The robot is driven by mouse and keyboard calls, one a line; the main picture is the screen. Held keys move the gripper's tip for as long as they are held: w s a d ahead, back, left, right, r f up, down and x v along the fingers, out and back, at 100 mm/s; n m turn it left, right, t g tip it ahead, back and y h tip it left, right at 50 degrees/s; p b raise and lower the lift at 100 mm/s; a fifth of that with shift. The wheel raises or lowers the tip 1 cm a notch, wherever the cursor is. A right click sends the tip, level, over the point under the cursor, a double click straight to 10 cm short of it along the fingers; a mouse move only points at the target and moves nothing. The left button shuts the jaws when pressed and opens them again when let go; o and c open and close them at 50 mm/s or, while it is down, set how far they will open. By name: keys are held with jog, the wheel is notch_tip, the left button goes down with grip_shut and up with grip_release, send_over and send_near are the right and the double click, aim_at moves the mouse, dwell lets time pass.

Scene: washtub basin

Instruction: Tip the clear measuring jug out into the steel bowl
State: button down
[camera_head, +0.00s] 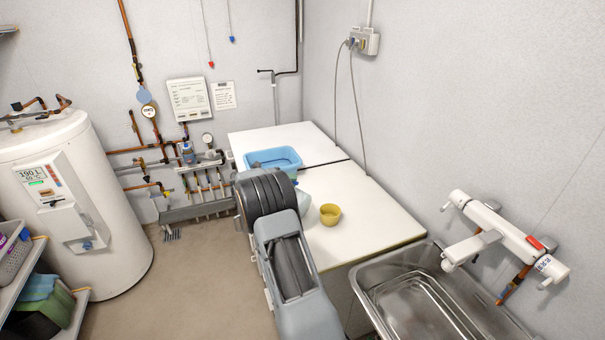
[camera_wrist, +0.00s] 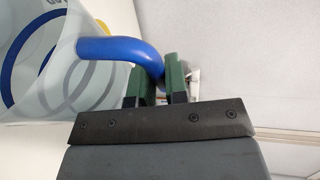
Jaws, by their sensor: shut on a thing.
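My gripper (camera_wrist: 160,78) has green fingers, which are shut on the blue handle (camera_wrist: 104,49) of a pale jug (camera_wrist: 60,80) in the wrist view. The jug has blue and grey ring prints and fills the upper left of that view. I cannot see its contents. In the head view my gripper is hidden behind my arm, and a pale bluish piece (camera_head: 303,201) shows just right of the arm, perhaps the jug. I see no steel bowl in either view.
A mustard-yellow bowl (camera_head: 330,215) stands on the white worktop (camera_head: 372,222), right of my arm. A light-blue tub (camera_head: 272,158) sits farther back. A steel sink (camera_head: 420,265) with a white wall tap (camera_head: 497,232) lies at the lower right. A white water tank (camera_head: 75,205) stands left.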

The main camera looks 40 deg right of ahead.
jog(key=d, duration=0.1)
jog(key=s+d, duration=0.1)
jog(key=d+r+g, duration=0.1)
jog(key=shift+s+d+m, duration=0.15)
jog(key=shift+d+m, duration=0.15)
jog(key=shift+m, duration=0.1)
jog(key=shift+s+d, duration=0.25)
jog(key=shift+d, duration=0.25)
jog(key=s+f+m+b, duration=0.2)
jog(key=b, duration=0.5)
jog(key=shift+s+d+t+y, duration=0.1)
jog(key=shift+d+t+y, duration=0.05)
jog(key=shift+t+y, duration=0.2)
jog(key=s+f+m+t+y+b, duration=0.2)
jog(key=m+b, duration=0.7)
jog(key=b, duration=1.4)
jog(key=shift+s+d+f+t+b, duration=0.3)
jog(key=shift+s+f+t, duration=0.7)
jog(key=shift+f+t, duration=1.25)
jog(key=shift+r+t, duration=0.2)
jog(key=shift+t, duration=0.1)
